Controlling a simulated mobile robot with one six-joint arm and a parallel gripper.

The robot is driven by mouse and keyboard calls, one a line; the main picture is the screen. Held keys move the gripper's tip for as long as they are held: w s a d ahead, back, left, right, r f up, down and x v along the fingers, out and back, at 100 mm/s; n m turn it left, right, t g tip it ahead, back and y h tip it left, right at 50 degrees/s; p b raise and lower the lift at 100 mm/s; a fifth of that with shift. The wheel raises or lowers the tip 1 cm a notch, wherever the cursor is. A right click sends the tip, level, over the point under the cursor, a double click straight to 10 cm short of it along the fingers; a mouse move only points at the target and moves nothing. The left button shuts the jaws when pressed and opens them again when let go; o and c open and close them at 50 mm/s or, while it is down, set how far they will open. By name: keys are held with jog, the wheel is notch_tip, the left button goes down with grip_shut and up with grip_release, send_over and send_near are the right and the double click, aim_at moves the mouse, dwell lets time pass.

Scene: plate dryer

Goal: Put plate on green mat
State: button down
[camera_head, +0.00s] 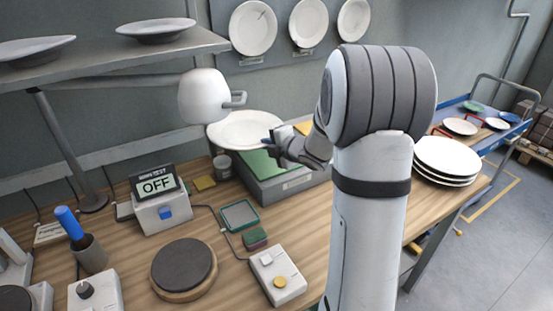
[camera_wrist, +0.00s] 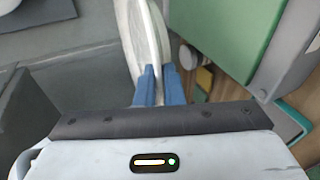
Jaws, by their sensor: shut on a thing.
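My gripper (camera_head: 272,145) is shut on the rim of a white plate (camera_head: 238,131). In the wrist view my blue fingertips (camera_wrist: 158,84) pinch the edge of the plate (camera_wrist: 140,32), seen nearly edge-on. In the head view the plate is held roughly level.
A white rounded device (camera_head: 203,96) with a side handle hangs close left of the plate. A stack of white plates (camera_head: 447,160) stands right of my arm. A box reading OFF (camera_head: 158,200), a dark round pad (camera_head: 184,265) and a button box (camera_head: 278,276) occupy the wooden table.

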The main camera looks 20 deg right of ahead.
jog(key=w+d+r+b, duration=0.1)
jog(key=d+r+b, duration=0.15)
jog(key=d, duration=0.65)
jog(key=shift+m+h, duration=0.4)
jog(key=f, duration=0.2)
jog(key=f+b, duration=0.1)
jog(key=f, duration=0.2)
jog(key=shift+w+d+f, duration=0.1)
jog(key=shift+d+f, duration=0.1)
jog(key=shift+f, duration=0.05)
jog(key=shift+t, duration=0.3)
jog(key=shift+f, duration=2.2)
jog(key=shift+b, duration=0.3)
jog(key=c, duration=2)
grip_release()
jog(key=shift+f, duration=0.15)
jog(key=o, duration=0.5)
jog(key=shift+c, duration=0.2)
